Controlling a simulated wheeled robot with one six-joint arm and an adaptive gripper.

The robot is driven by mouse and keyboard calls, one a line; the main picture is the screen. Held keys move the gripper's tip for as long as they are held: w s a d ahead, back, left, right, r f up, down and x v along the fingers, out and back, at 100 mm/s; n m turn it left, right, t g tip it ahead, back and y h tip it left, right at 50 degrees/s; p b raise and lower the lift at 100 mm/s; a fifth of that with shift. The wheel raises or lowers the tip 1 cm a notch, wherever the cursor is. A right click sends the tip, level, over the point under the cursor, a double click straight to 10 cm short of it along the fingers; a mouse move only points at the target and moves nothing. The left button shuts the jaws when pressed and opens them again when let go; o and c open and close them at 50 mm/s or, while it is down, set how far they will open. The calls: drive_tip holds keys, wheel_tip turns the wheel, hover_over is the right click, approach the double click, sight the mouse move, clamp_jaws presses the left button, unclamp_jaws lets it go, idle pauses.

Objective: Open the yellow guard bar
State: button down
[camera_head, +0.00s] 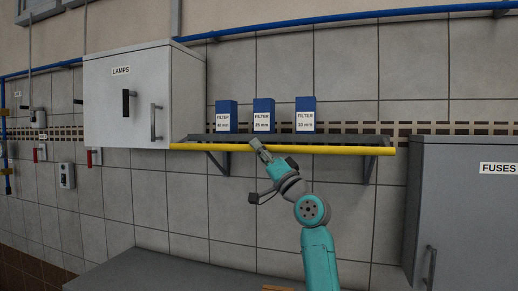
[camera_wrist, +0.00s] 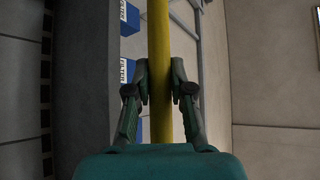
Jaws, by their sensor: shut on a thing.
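The yellow guard bar (camera_head: 330,150) runs level along the front of a grey wall shelf (camera_head: 345,140) in the head view. My gripper (camera_head: 258,146) is at the bar, left of its middle, reaching up from below. In the wrist view the yellow bar (camera_wrist: 159,60) runs upright through the picture and passes between the two fingers of my gripper (camera_wrist: 160,80). The fingers are shut on the bar, one on each side. The stretch of bar between the fingers is partly hidden in the head view.
Three blue-and-white filter boxes (camera_head: 263,115) stand on the shelf behind the bar. A LAMPS cabinet (camera_head: 130,100) is at the shelf's left end. A grey FUSES cabinet (camera_head: 465,215) is at the right. A grey surface (camera_head: 170,272) lies below. The wall under the shelf is mostly clear.

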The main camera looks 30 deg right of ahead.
drive_tip(key=shift+w+d+f, duration=0.15)
drive_tip(key=shift+d+f, duration=0.05)
drive_tip(key=c, duration=1)
unclamp_jaws()
drive_tip(key=v, duration=1.2)
drive_tip(key=shift+f, duration=0.1)
